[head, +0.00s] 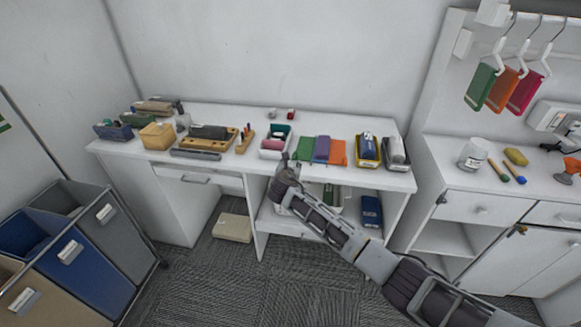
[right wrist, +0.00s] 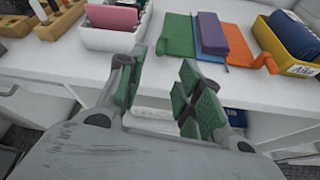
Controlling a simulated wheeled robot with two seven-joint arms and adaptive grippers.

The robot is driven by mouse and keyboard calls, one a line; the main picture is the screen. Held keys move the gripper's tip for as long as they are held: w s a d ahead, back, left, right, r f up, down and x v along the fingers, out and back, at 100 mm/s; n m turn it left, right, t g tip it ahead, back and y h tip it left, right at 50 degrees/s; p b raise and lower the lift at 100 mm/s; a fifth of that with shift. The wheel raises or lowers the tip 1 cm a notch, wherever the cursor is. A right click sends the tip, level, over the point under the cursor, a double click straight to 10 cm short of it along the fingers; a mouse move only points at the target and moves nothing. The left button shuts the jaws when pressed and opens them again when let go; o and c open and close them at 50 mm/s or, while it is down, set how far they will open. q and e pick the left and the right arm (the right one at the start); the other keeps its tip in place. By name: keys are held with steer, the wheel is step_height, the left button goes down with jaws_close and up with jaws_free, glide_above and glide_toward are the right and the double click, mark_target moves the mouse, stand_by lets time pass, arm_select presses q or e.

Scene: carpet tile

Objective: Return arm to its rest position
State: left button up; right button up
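My right arm reaches in from the lower right of the head view, and its gripper (head: 280,172) is in front of the white desk's (head: 210,112) front edge. In the right wrist view the gripper (right wrist: 157,92) has its green-padded fingers apart with nothing between them. Beyond the fingers are a white bin (right wrist: 112,38) holding a pink item and green, purple and orange cloths (right wrist: 178,38) on the desk top. My left gripper is in neither view.
A yellow bin (head: 367,151) stands right of the cloths. Below are shelf items, including a blue one (head: 371,210). A cabinet (head: 480,205) with a jar is at right, sorting bins (head: 85,260) at left. Carpet in front is partly clear.

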steer(key=s+d+f+m+g+y, duration=0.1)
steer(key=s+d+f+m+g, duration=0.15)
steer(key=s+f+m, duration=0.8)
steer(key=s+d+f+n+g, duration=0.15)
steer(key=s+d+f, duration=0.35)
steer(key=f, duration=1.3)
steer(key=s+d+f+m+g+y, duration=0.1)
steer(key=s+d+f+m+g, duration=0.3)
steer(key=s+f, duration=0.75)
steer(key=s+d+f+m+g, duration=0.1)
steer(key=s+f+m, duration=0.4)
steer(key=s, duration=0.9)
steer(key=s+d+f+m+g, duration=0.2)
steer(key=s+d+f+m, duration=0.2)
steer(key=s+f, duration=0.5)
steer(key=s+d+f+m+g, duration=0.1)
steer(key=s+f+m, duration=0.6)
steer(key=s, duration=1.3)
steer(key=shift+s+d+f+y, duration=0.15)
steer(key=shift+s+d+y, duration=0.2)
steer(key=shift+d, duration=0.45)
